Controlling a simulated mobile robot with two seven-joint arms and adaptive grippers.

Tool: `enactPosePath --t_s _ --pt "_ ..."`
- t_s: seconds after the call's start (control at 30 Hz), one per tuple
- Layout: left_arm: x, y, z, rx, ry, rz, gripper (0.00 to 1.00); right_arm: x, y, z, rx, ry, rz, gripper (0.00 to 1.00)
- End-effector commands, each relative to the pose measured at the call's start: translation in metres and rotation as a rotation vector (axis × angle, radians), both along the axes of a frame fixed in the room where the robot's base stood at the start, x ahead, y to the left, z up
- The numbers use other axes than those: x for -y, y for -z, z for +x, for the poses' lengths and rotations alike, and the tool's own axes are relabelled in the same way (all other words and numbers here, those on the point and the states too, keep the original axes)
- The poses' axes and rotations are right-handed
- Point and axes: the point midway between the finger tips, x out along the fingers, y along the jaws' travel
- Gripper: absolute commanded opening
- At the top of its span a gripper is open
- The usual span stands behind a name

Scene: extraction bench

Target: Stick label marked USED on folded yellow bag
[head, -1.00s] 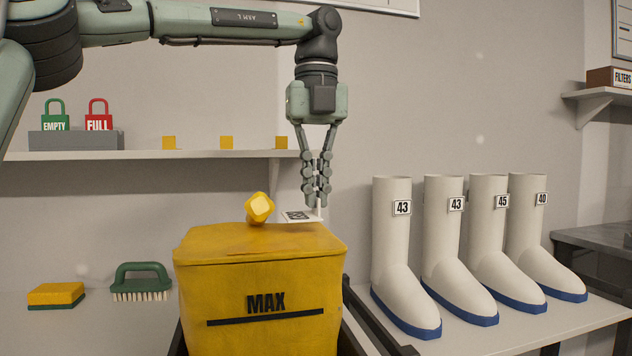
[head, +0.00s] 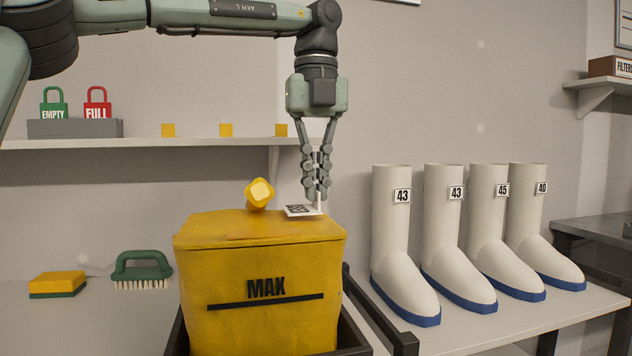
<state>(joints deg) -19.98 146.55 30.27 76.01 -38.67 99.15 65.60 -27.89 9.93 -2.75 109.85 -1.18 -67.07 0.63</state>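The folded yellow bag (head: 262,276) stands in a dark frame at the centre, with MAX and a black line on its front. A yellow twisted piece (head: 259,193) stands up from its top. My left gripper (head: 317,196) hangs from above over the bag's right rear part, its fingers closed on a small upright tab of a white label (head: 300,210). The label lies nearly flat, low over the bag's top; its dark print is too small to read. I cannot tell whether it touches the bag. My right gripper is not in view.
White boots (head: 398,240) with number tags stand on the bench at right. A sponge (head: 57,284) and green brush (head: 142,268) lie at left. A shelf (head: 140,144) behind holds EMPTY and FULL padlocks and small yellow blocks.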

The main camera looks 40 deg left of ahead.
Motion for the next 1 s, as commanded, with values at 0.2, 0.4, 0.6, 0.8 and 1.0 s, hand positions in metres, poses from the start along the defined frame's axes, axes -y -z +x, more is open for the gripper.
enactPosePath --t_s 0.2,0.4,0.6,0.8,1.0 --pt "0.000 0.003 0.000 0.000 0.000 0.000 0.00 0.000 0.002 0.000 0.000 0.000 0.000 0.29" --pt "0.000 0.006 0.000 0.000 0.000 0.000 0.00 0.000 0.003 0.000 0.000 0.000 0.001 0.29" --pt "0.000 0.009 0.000 -0.001 0.000 0.001 0.00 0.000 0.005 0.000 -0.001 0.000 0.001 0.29" --pt "0.000 0.011 0.000 -0.001 0.000 0.001 0.00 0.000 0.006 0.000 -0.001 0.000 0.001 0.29" --pt "0.000 0.011 0.000 -0.001 0.000 0.000 0.00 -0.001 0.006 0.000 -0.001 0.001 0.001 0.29"
